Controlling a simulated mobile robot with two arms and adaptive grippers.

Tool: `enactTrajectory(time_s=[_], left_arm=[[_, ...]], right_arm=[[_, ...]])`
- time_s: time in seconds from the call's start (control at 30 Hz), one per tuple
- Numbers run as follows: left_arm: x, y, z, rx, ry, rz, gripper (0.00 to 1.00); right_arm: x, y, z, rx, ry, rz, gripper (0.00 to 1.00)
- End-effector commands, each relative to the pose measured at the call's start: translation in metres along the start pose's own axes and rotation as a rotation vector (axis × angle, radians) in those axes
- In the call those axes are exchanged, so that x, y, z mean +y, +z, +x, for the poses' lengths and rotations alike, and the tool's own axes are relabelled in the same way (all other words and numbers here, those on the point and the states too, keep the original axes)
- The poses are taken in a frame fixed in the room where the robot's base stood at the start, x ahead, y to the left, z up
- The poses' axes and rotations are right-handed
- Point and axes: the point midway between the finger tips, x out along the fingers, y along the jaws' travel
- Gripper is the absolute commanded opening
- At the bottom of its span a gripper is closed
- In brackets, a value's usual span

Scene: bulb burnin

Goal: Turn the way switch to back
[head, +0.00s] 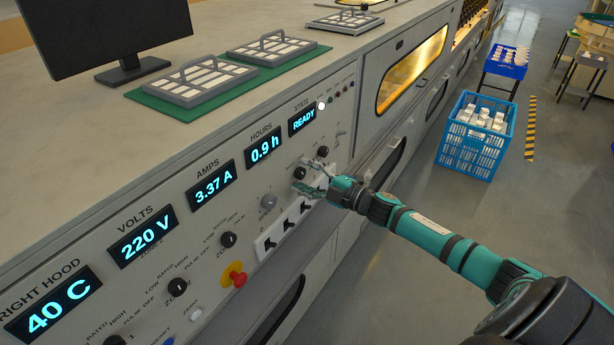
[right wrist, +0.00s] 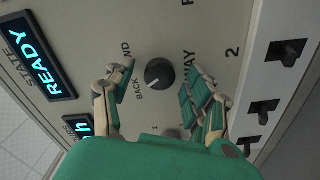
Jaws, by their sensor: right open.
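The way switch is a round black knob (right wrist: 159,73) on the grey panel, with the lettering WAY to its right and BACK to its lower left in the right wrist view. A pale mark on the knob lies on its lower-left side, toward BACK. It also shows as a small dark knob in the head view (head: 299,173). My right gripper (right wrist: 160,78) is open, one finger on each side of the knob, with a gap on both sides. In the head view my right gripper (head: 303,176) is at the panel below the READY display. My left gripper is not in view.
A row of black toggle switches (head: 288,224) sits close below the knob. A red button on yellow (head: 235,275) and other knobs are further left. The READY display (head: 304,119) is above. A blue crate (head: 468,137) stands on the floor at right.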

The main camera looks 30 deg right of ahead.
Motion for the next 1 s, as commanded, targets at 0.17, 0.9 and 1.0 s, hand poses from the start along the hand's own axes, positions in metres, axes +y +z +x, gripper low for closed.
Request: enactTrajectory(time_s=[0.17, 0.9, 1.0], left_arm=[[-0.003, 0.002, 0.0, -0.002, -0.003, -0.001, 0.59], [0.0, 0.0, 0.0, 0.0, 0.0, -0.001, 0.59], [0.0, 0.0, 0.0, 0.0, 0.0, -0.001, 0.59]], right_arm=[[-0.001, 0.0, -0.007, -0.001, -0.001, 0.0, 0.55], [-0.001, 0.0, -0.115, 0.0, -0.001, 0.001, 0.55], [0.0, 0.0, -0.119, 0.0, 0.0, 0.0, 0.55]])
